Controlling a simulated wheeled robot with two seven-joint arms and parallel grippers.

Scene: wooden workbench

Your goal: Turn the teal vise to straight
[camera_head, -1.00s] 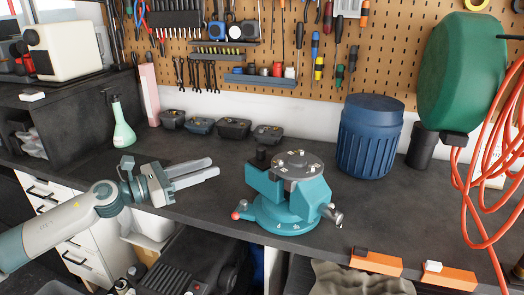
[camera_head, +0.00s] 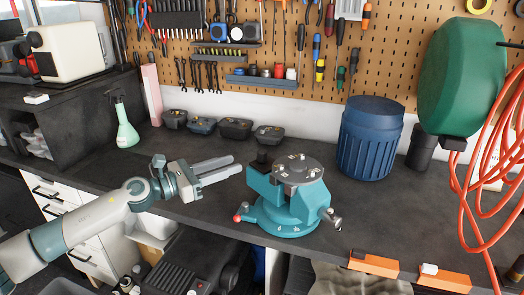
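The teal vise (camera_head: 284,212) stands on the dark bench top near its front edge. It has a round grey top plate (camera_head: 298,169) and a round teal base. A small lever with a red knob (camera_head: 237,218) sticks out at its left, and a metal screw end shows at its right front. My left gripper (camera_head: 237,167) is to the left of the vise, with its fingers pointing right toward it. The two fingers are apart with a narrow gap and nothing visible between them. They appear close to the vise's left jaw but not touching it. My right gripper is not in view.
A blue barrel (camera_head: 369,140) stands behind the vise to the right. Orange hose (camera_head: 480,185) hangs at the right. The bench around the vise is mostly clear.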

